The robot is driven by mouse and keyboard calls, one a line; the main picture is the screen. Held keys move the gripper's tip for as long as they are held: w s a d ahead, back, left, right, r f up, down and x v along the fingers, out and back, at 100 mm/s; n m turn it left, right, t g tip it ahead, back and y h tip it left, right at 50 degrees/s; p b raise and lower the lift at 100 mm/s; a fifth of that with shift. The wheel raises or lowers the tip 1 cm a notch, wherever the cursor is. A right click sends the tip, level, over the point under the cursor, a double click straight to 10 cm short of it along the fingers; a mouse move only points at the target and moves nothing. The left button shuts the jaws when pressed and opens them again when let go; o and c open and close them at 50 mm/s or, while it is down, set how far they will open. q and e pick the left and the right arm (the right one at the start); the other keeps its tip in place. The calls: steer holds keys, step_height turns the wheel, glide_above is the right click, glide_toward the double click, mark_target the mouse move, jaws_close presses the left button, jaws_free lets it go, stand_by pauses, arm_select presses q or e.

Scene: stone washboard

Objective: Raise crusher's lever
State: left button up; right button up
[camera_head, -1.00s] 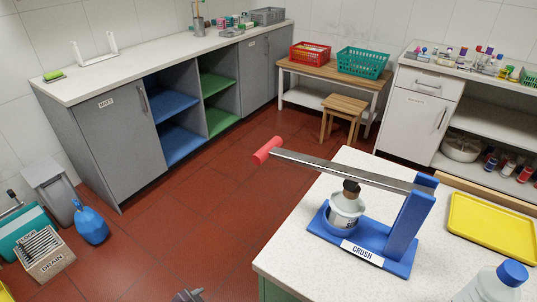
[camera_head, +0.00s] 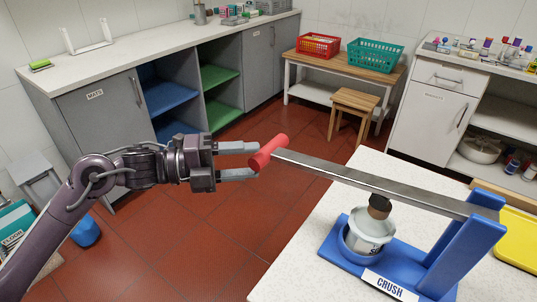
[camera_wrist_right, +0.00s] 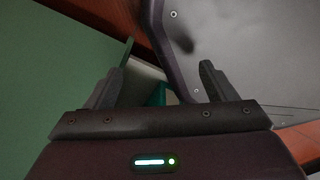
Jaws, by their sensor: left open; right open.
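The blue crusher (camera_head: 440,255), labelled CRUSH, stands on the white counter. Its grey lever (camera_head: 370,180) runs nearly level from the blue post to a red handle (camera_head: 268,151) that overhangs the counter's left edge. A white canister (camera_head: 368,232) with a brown top sits in the crusher under the lever. My left gripper (camera_head: 256,159) is open at the red handle, one finger above and one below its left end; I cannot tell whether they touch it. My right gripper (camera_wrist_right: 157,85) is open and empty in the right wrist view, beside a green panel.
A yellow tray (camera_head: 517,240) lies right of the crusher. The red-tiled floor (camera_head: 200,245) is open left of the counter. A wooden stool (camera_head: 354,108) and a bench with red (camera_head: 319,46) and teal baskets (camera_head: 376,55) stand behind.

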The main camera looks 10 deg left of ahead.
mark_target(271, 159)
arm_select(q)
steer(key=p+x, duration=0.1)
steer(key=x, duration=0.4)
steer(key=shift+w, duration=0.1)
jaws_close()
